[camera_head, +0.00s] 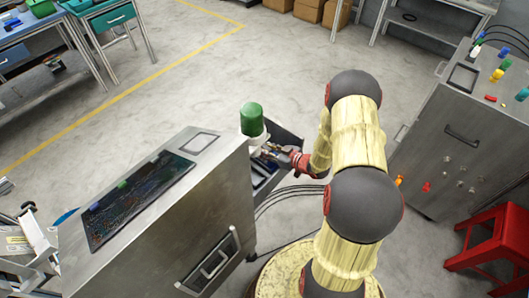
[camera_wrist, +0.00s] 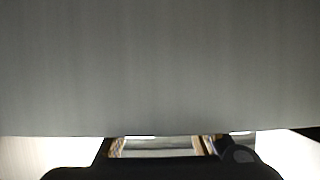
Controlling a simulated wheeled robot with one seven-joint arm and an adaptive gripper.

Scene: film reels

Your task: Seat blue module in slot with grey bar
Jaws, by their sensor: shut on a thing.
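My gripper (camera_head: 279,155) is at the open recess in the side of the grey metal cabinet (camera_head: 215,215), just right of a green-domed lamp. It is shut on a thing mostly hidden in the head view. In the wrist view my dark gripper (camera_wrist: 160,150) shows at the bottom edge. A broad plain grey surface (camera_wrist: 160,70), which looks like the grey bar held close to the camera, fills most of that view.
The green-domed lamp (camera_head: 251,119) stands close to my gripper. A dark panel (camera_head: 133,198) lies on the cabinet top. Black cables (camera_head: 285,193) run beside the recess. A second cabinet (camera_head: 465,135) and a red stool (camera_head: 495,240) stand right.

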